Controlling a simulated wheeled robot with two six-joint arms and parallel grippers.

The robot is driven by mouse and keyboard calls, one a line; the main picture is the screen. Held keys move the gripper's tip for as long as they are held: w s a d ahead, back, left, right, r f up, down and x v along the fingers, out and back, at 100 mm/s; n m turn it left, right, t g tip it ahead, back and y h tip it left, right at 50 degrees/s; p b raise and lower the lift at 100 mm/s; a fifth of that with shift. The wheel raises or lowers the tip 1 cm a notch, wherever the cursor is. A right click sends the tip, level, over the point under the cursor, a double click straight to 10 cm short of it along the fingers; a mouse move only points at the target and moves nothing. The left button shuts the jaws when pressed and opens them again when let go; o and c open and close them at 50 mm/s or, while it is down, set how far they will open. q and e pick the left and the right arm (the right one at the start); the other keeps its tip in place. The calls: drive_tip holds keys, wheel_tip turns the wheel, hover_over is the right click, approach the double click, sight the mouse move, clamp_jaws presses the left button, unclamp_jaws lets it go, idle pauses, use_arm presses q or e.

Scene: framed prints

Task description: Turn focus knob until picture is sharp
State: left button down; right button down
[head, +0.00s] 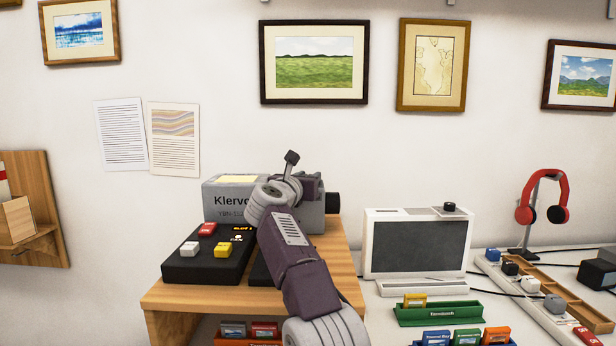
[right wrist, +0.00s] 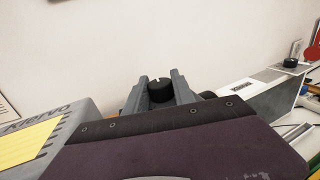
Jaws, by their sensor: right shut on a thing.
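A grey projector-like box (head: 232,200) marked "Klervo" stands on a wooden stand, its dark lens barrel (head: 333,203) pointing right. My right arm reaches over it from the front. In the right wrist view my right gripper (right wrist: 159,86) is shut on a black knob (right wrist: 160,92) with a white mark on top, a finger on either side. In the head view the arm and gripper hide this knob. A white box with a dark screen (head: 415,246) stands to the right; no picture can be made out on the screen. My left gripper is not in view.
A black box with colored buttons (head: 207,259) lies left of my arm. Another black knob (head: 449,206) sits on the white box. Framed prints hang above.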

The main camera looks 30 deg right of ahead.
drive_tip(key=shift+f, duration=0.2)
drive_tip(key=c, duration=1.2)
unclamp_jaws()
drive_tip(key=shift+o, duration=0.7)
drive_tip(key=shift+r, duration=0.15)
drive_tip(key=shift+s+a, duration=0.2)
drive_tip(key=shift+a, duration=0.05)
drive_tip(key=p+v, duration=0.2)
drive_tip(key=v, duration=0.6)
drive_tip(key=shift+s+a, duration=0.2)
